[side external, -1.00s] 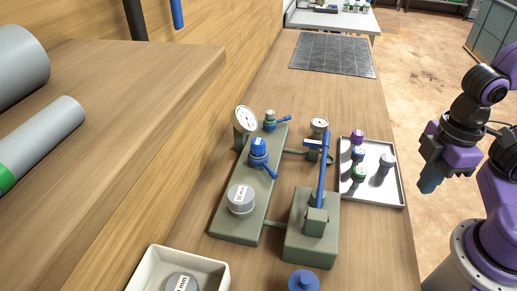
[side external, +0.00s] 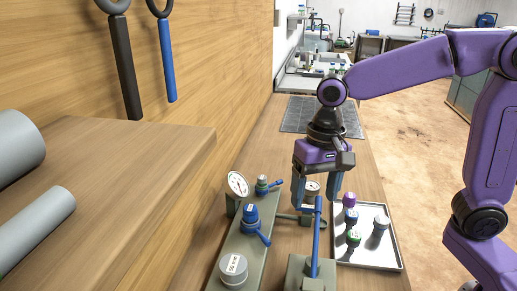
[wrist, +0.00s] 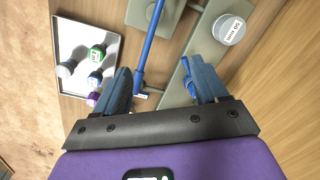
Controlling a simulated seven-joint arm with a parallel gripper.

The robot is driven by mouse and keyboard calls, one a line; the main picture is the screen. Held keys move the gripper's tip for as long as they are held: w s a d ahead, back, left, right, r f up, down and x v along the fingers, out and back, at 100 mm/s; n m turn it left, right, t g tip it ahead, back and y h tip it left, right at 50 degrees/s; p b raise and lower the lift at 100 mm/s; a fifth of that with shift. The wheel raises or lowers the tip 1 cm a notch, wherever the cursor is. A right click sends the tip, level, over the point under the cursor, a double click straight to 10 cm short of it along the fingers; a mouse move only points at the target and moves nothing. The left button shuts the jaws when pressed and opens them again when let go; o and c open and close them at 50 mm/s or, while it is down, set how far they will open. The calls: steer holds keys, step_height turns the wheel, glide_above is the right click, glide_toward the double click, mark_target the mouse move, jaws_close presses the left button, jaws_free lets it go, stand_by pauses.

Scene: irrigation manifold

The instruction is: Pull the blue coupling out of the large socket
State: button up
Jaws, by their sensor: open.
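The blue coupling (side external: 250,214) stands upright in a socket on the long green manifold base, with a blue lever at its side. In the wrist view a blue part (wrist: 189,88) shows beside my right-hand finger, which hides much of that spot; I cannot tell coupling from lever there. My gripper (side external: 316,199) is open and empty, pointing down, to the right of the coupling and higher than it. In the wrist view its two blue fingers (wrist: 158,72) stand wide apart, with a tall blue lever (wrist: 150,45) showing between them.
A grey cap (side external: 233,270) sits on the manifold's near end; a gauge (side external: 237,184) stands behind the coupling. The tall blue lever (side external: 316,235) rises from a green block close below my gripper. A tray (side external: 393,262) with several small fittings lies at the right.

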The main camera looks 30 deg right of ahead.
steer(key=w+a+r+m, duration=0.1)
steer(key=w+a+m, duration=0.1)
steer(key=w+m, duration=0.7)
steer(key=m+y, duration=0.1)
steer(key=m, duration=0.5)
glide_toward(250, 207)
steer(key=f, duration=0.3)
steer(key=a+f, duration=0.1)
steer(key=f, duration=0.6)
steer(key=shift+s+a+f, duration=0.15)
steer(key=shift+s+a, duration=0.05)
steer(key=shift+a, duration=0.1)
steer(key=shift+c, duration=0.3)
steer(key=c, duration=1.2)
steer(key=shift+o, duration=0.2)
steer(key=shift+r, duration=3.1)
steer(key=shift+r, duration=2)
